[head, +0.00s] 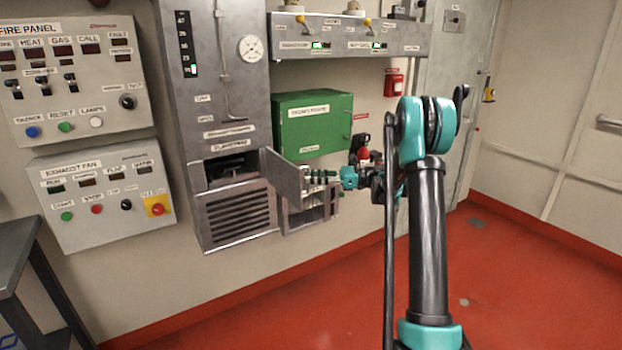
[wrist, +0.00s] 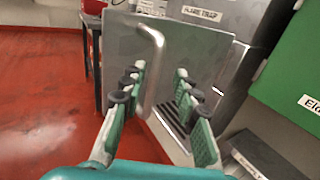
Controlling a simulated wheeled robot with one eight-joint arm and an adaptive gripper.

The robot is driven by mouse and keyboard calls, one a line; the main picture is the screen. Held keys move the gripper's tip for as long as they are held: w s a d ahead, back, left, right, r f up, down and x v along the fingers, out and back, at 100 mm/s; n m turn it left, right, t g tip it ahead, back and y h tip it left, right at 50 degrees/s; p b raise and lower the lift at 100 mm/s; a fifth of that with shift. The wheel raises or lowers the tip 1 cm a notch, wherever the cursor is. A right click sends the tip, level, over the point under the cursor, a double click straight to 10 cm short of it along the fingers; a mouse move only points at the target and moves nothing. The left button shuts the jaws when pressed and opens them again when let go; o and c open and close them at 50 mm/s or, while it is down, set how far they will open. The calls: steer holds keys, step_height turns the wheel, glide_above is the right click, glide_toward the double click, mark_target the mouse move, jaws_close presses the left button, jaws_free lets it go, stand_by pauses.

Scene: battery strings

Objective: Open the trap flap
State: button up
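The trap flap (head: 283,180) is a grey metal plate on the grey cabinet under the "flame trap" label. It stands swung out from the cabinet, and the dark opening (head: 232,168) behind it shows. My gripper (head: 318,175) is at the flap's right side in the head view. In the wrist view the flap (wrist: 190,45) fills the middle, with a bent metal bar handle (wrist: 152,70) on it. My gripper (wrist: 160,85) has its two fingers apart on either side of the handle. A gap shows on the right; contact on the left is unclear.
A green box (head: 313,122) hangs right of the cabinet, above a low open grey box (head: 322,212). A louvred grille (head: 238,215) is below the opening. A dark table (head: 20,262) stands at the left. The red floor (head: 300,310) is clear.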

steer(key=d, duration=1.1)
steer(key=shift+s, duration=0.15)
